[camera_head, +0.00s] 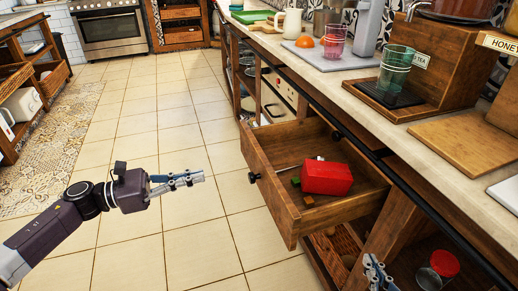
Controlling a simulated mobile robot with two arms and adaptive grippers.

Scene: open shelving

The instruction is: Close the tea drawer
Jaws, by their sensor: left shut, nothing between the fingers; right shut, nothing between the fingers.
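The wooden drawer (266,190) is pulled out from under the counter, over the floor. Its front panel faces left and carries a small dark knob (254,178). Inside lie a red box (327,177) and a few small items. My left gripper (202,177) is shut and empty, level in the air to the left of the drawer front and apart from the knob. My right gripper (372,264) is shut and empty at the bottom edge, below and to the right of the drawer. Only part of it shows.
The counter (410,130) above holds a wooden dispenser (445,60), a green glass (395,70) and a cutting board (462,152). A dark rail (345,132) runs along its front edge. Open shelves lie below the drawer, with a red-lidded jar (444,264). The tiled floor to the left is clear.

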